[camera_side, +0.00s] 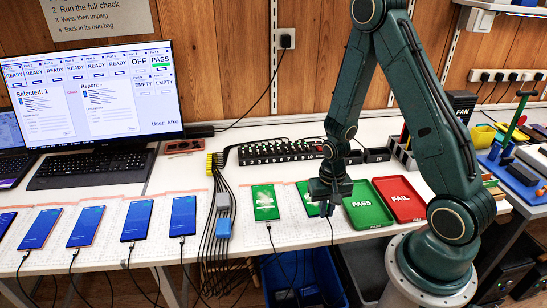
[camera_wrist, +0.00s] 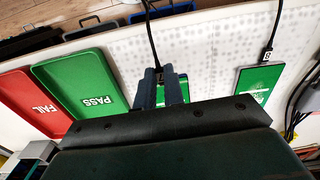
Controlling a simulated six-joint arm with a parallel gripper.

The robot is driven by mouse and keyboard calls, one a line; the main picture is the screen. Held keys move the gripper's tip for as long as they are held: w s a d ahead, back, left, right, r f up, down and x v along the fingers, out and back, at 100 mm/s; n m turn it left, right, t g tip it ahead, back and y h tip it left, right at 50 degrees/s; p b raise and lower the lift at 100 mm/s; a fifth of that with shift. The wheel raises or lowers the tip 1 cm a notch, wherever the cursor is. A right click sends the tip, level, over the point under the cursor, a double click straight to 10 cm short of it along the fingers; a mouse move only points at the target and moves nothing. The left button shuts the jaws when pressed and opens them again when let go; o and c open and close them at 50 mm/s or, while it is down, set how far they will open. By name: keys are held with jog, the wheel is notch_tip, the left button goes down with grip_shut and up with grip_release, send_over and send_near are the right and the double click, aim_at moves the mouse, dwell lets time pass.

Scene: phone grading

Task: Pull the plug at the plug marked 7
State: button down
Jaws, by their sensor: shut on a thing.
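My gripper (camera_side: 328,207) is low over the near edge of the white table, at the right-hand phone of the row. In the wrist view my gripper (camera_wrist: 166,88) has its two fingers close together at the end of a black cable (camera_wrist: 150,38), shut on the plug there. The fingers hide the plug and its number. A green-screened phone (camera_side: 305,198) lies flat at the gripper, partly covered by it; its screen (camera_wrist: 172,92) shows between and beside the fingers. I cannot tell whether the plug is still seated in the phone.
Another green-screened phone (camera_side: 265,202), with a numbered plug (camera_wrist: 267,55), lies to the left in the side view. Blue-screened phones (camera_side: 183,215) continue leftward. A green PASS tray (camera_side: 367,222) and red FAIL tray (camera_side: 411,215) stand close on the right. A charging hub (camera_side: 282,150) stands behind.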

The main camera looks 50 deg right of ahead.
aim_at(324, 225)
jog(key=shift+f, duration=0.2)
jog(key=shift+f, duration=1.75)
jog(key=c, duration=1.4)
grip_release()
jog(key=shift+c, duration=0.2)
jog(key=shift+r, duration=0.15)
jog(key=shift+r, duration=2.85)
